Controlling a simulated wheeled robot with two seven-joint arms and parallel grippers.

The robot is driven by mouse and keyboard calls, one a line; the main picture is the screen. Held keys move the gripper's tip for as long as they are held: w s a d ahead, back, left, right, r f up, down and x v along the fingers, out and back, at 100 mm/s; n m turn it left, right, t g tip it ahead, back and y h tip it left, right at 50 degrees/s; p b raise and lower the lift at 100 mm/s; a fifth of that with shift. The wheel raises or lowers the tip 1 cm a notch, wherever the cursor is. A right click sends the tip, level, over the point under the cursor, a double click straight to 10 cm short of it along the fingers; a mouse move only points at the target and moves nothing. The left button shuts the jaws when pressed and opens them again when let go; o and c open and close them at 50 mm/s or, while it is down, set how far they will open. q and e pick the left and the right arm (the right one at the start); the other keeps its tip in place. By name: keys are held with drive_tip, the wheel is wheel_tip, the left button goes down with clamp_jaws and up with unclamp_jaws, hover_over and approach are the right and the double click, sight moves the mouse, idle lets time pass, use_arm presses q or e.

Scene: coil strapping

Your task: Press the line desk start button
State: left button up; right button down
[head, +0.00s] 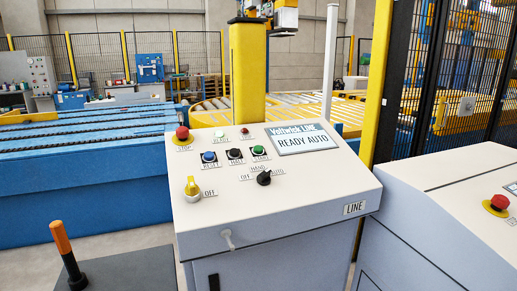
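The line desk (300,205) stands in the middle of the head view, a pale sloped console with a LINE plate (354,208). Its green button (259,149), with a label that seems to read START, sits right of a black button (234,153) and a blue button (209,156). A screen (300,139) at the desk's upper right reads READY AUTO. A black selector knob (264,178) is below the green button. A yellow rotary switch (192,187) is at lower left, by an OFF label. Neither of my grippers is in view.
A red stop button (182,132) is at the desk's upper left. A second desk with a red button (499,202) stands at right. An orange-handled lever (61,238) rises at lower left. A blue conveyor (80,190) and fencing lie behind. The space above the desk face is clear.

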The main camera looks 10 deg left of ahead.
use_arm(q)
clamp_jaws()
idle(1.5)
